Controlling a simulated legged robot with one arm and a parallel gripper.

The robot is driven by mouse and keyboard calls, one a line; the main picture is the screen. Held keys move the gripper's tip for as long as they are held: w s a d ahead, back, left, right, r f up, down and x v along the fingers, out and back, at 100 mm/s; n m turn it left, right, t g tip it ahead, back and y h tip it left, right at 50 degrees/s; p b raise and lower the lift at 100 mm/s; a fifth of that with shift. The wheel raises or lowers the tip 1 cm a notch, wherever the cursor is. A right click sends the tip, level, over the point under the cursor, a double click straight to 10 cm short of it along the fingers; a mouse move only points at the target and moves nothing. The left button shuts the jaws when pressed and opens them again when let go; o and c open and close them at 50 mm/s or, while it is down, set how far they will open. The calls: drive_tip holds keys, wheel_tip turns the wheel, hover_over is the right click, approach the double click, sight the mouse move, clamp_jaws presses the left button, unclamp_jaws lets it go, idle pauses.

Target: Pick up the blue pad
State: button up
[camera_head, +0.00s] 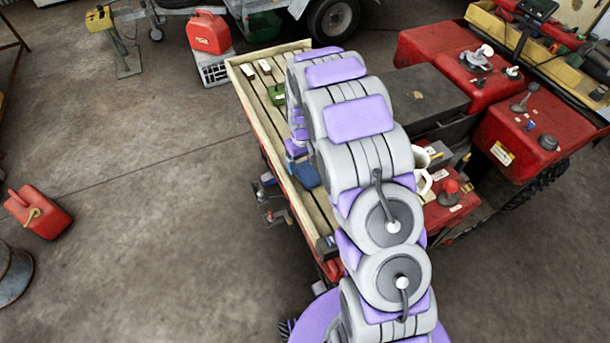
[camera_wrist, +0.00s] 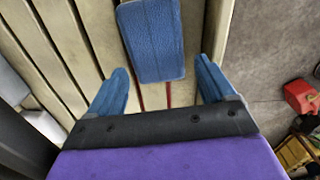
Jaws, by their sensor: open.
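The blue pad (camera_wrist: 152,42) is a textured rectangular block lying on the pale wooden slats of a cart bed. It shows at the top middle of the wrist view, and in the head view a blue patch (camera_head: 306,175) near the bed's left rail looks like it. My gripper (camera_wrist: 161,68) is open, with one blue finger at the left and one at the right. The near end of the pad lies between the fingertips, with visible gaps on both sides. I cannot tell the height of the fingers over the slats. In the head view my arm hides much of the bed.
The bed's raised wooden rail (camera_wrist: 220,40) runs close beside my right finger. A green item (camera_head: 277,95) and small blocks (camera_head: 265,67) lie farther along the bed. A white mug (camera_head: 420,160) and red machinery (camera_head: 540,125) stand to the right.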

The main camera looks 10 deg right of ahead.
sight(304, 168)
drive_tip(key=f, duration=0.2)
drive_tip(key=shift+d+f, duration=0.4)
drive_tip(key=shift+a, duration=0.5)
drive_tip(key=c, duration=0.5)
drive_tip(key=shift+d, duration=0.3)
drive_tip(key=c, duration=0.3)
drive_tip(key=shift+r, duration=0.15)
drive_tip(key=shift+w+a+r, duration=0.1)
drive_tip(key=shift+r, duration=0.5)
wheel_tip(304, 168, up, 17)
drive_tip(key=p, duration=0.1)
drive_tip(key=shift+f+p, duration=0.2)
drive_tip(key=shift+p, duration=0.15)
